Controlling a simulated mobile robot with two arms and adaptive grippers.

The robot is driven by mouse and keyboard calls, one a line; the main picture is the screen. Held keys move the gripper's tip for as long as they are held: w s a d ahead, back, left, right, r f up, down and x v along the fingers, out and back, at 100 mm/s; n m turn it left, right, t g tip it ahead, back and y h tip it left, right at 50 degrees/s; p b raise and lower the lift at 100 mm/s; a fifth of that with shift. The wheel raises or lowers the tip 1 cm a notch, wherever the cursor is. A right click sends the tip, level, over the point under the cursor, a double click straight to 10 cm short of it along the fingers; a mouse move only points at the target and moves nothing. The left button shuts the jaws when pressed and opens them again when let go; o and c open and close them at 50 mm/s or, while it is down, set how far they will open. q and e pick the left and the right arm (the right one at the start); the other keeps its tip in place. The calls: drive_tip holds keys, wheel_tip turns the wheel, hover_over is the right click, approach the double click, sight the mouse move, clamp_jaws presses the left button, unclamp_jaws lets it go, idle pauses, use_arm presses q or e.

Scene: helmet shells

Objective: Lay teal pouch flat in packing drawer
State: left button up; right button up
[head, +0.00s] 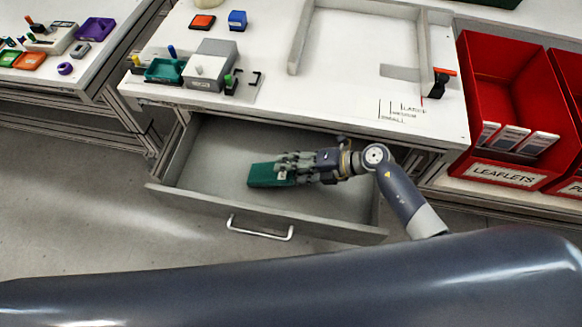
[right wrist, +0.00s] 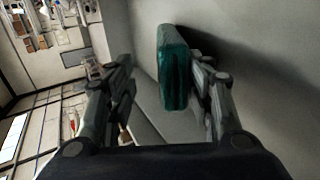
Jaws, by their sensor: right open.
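The teal pouch (head: 268,175) is inside the open packing drawer (head: 337,219), left of my right gripper (head: 293,167), with its broad side up. My right gripper reaches in from the right, fingers pointing left along the drawer. In the right wrist view the gripper (right wrist: 166,83) is open. The pouch (right wrist: 173,68) is at its fingertips, close beside the right finger and clear of the left one. That finger is on the drawer-floor side of the pouch. I cannot tell whether pouch and finger touch, or whether the pouch rests fully on the floor. My left gripper is not in view.
The white worktop (head: 330,110) overhangs the drawer's back. The drawer's front panel has a metal handle (head: 260,229). A red leaflets bin (head: 500,176) stands at the right. Grey blocks and a teal tray (head: 163,71) sit on the worktop. The drawer's left part is empty.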

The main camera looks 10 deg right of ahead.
drive_tip(key=v, duration=1.2)
drive_tip(key=shift+f, duration=0.1)
idle(0.5)
